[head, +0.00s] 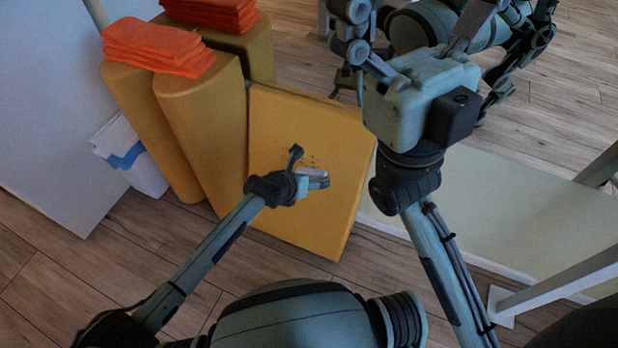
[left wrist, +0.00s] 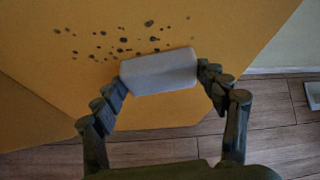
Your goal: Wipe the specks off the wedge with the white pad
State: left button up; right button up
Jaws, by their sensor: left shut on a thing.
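The yellow wedge (head: 345,150) leans at the middle of the head view, and its broad face fills much of the left wrist view (left wrist: 215,25). Several dark specks (left wrist: 122,40) are scattered on that face; a few show faintly in the head view (head: 312,161). My left gripper (head: 312,179) is shut on the white pad (left wrist: 160,72), with a finger at each end of it. The pad is at the wedge face, just below the specks in the wrist view; I cannot tell whether it touches. My right gripper (head: 425,55) is raised to the right, away from the wedge; its finger state is unclear.
Yellow bolsters (head: 205,125) stand left of the wedge with folded orange towels (head: 160,45) on top. A white bin with blue and white cloth (head: 132,150) is beside them. A pale low ledge (head: 500,195) runs to the right. A white metal frame (head: 560,285) stands lower right.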

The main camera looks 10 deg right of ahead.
aim_at(298, 170)
pick_arm(q)
jog(key=s+d, duration=0.1)
jog(key=s+d+r+p, duration=0.1)
jog(key=d, duration=0.1)
jog(key=shift+s+d+r, duration=0.1)
jog(key=shift+r, duration=0.05)
jog(key=shift+w+a, duration=0.35)
jog(key=shift+a, duration=0.1)
jog(key=shift+w+a, duration=1.35)
jog(key=shift+a, duration=0.3)
jog(key=shift+w+a, duration=0.6)
jog(key=shift+a, duration=0.35)
jog(key=shift+w+a+b, duration=0.6)
jog(key=shift+w+a, duration=0.35)
jog(key=shift+a, duration=0.2)
jog(key=shift+w+a+b, duration=0.6)
jog(key=shift+w+a, duration=0.3)
jog(key=shift+a, duration=0.25)
jog(key=shift+w+a+r, duration=0.1)
jog(key=shift+w+a, duration=0.3)
